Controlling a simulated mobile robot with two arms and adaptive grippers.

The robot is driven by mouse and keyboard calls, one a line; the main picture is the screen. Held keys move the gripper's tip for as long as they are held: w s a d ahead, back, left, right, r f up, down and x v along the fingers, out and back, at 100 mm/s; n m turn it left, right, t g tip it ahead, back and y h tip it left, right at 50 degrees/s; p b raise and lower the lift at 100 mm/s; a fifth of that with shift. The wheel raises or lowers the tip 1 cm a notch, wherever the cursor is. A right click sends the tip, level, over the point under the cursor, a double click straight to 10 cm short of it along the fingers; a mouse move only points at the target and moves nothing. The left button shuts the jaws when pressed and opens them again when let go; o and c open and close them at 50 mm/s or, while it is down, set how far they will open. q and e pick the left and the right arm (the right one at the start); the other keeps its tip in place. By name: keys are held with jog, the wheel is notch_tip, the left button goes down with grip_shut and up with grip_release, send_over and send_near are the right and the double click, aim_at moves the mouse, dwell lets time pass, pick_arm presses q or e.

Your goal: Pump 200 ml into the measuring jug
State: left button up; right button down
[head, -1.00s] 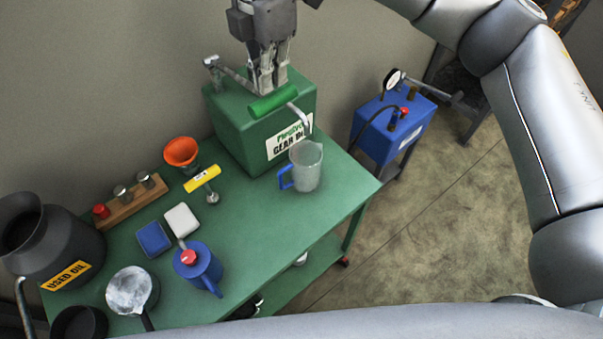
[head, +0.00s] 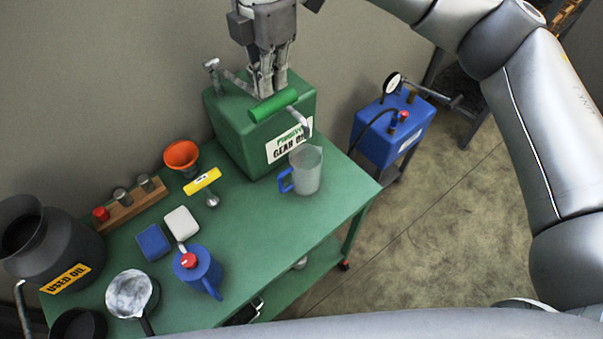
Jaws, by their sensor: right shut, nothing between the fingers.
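The green gear oil pump can (head: 240,138) stands at the back right of the table. A green grip bar (head: 273,107) lies across the can's top, with a pale spout (head: 297,117) at its right end pointing down toward the jug. The clear measuring jug (head: 307,174) with a blue handle stands upright on the table below and in front of the spout. I cannot tell its liquid level. My right gripper (head: 268,94) points down from above, shut and empty, with its fingertips at or just behind the green bar; contact is unclear. My left gripper is out of view.
A blue jug (head: 197,267), a metal pan (head: 131,293), a used oil can (head: 45,240), an orange funnel (head: 181,156) and a yellow-handled tool (head: 202,181) stand on the table (head: 252,234). A blue unit with a gauge (head: 380,140) stands at the right.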

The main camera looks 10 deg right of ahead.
jog(key=shift+f, duration=0.1)
notch_tip(320, 180, down, 12)
jog(key=b, duration=1)
dwell(1.0)
jog(key=shift+r+p, duration=3)
jog(key=shift+r, duration=3.1)
jog(key=shift+f, duration=0.15)
notch_tip(320, 180, down, 10)
jog(key=b, duration=0.8)
jog(key=shift+f+b, duration=0.15)
jog(key=shift+b, duration=0.15)
